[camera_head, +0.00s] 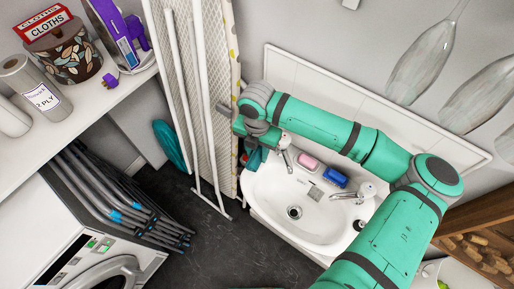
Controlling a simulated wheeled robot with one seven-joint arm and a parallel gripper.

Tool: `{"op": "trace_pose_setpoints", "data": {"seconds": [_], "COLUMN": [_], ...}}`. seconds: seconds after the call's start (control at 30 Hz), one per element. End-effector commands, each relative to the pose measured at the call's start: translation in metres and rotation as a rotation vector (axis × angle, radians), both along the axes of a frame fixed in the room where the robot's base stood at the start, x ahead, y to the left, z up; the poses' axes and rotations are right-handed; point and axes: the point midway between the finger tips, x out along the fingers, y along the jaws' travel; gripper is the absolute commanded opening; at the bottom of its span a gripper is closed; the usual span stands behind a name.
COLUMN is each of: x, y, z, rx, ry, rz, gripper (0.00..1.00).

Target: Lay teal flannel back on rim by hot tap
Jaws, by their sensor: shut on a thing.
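My gripper (254,143) is at the left end of the white basin (262,192), beyond its left corner and mostly hidden by my wrist. It is shut on a small teal cloth, the flannel (255,158), which hangs beside the basin's left edge. Its lower part is in view; whether it touches the rim is unclear. One chrome tap (284,143) stands at the basin's back left, close to my gripper. A second tap (362,192) stands at the right. I cannot read which is hot.
A pink soap (308,162) and a blue brush or sponge (335,177) lie on the back rim between the taps. An ironing board (219,100) leans just left of my gripper. Glass bottle shapes (420,62) hang at upper right.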

Motion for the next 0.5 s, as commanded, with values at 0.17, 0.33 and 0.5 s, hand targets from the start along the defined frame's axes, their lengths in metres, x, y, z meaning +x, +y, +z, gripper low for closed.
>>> {"op": "trace_pose_setpoints", "data": {"seconds": [0.17,0.33,0.5], "x": [0.000,0.000,0.000], "y": [0.000,0.000,0.000], "z": [-0.016,-0.028,-0.036], "rx": [0.000,0.000,0.000], "ry": [0.001,0.000,0.000], "rz": [0.000,-0.001,0.000], "gripper": [0.07,0.07,0.07]}}
